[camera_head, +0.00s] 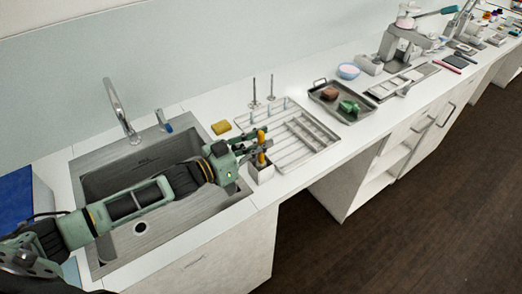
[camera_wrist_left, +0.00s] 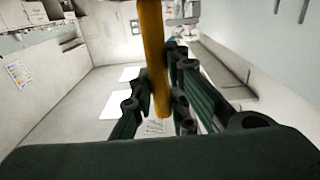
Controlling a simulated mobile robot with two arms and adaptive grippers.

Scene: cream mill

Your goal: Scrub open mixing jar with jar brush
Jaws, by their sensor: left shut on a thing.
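My left gripper (camera_head: 258,144) is shut on the upright yellow-orange handle of the jar brush (camera_head: 262,157), at the right edge of the sink. The handle also shows between the fingers in the left wrist view (camera_wrist_left: 153,55). Its lower end is at a small square metal holder (camera_head: 261,174); the bristles are hidden, and I cannot tell whether they are fully inside it. I cannot pick out the open mixing jar with certainty. My right gripper is not in view.
The steel sink (camera_head: 96,187) with its tap (camera_head: 121,112) lies under my left arm. A yellow sponge (camera_head: 221,127) lies behind it. A white drying rack (camera_head: 303,150) and a metal tray (camera_head: 352,119) with brown and green blocks stand to the right.

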